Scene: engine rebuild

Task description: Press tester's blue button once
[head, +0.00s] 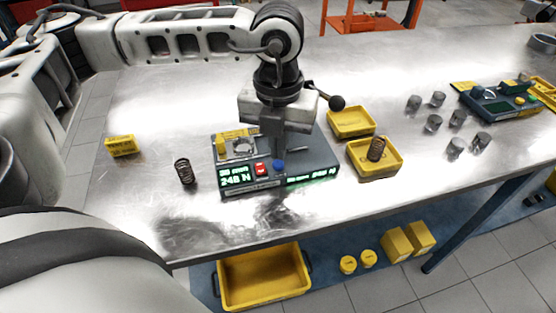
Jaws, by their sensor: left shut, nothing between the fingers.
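The tester (262,187) is a dark grey box with green lit displays on the metal table. Its left display seems to read 248 N. On its front panel are a red button (261,169) and, to its right, the blue button (278,165). My left gripper (277,150) points down over the tester, shut and empty, with its tips just above or at the blue button. I cannot tell if they touch it. The gripper hides part of the tester's middle. A black ball-ended lever (337,103) stands at the tester's back right. My right gripper is not in view.
A dark spring (184,171) stands left of the tester. A yellow tray (364,172) to the right holds another spring (376,149); a second yellow tray (351,132) sits behind. Several metal cylinders (434,122) and another device (497,102) are farther right. The front table area is clear.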

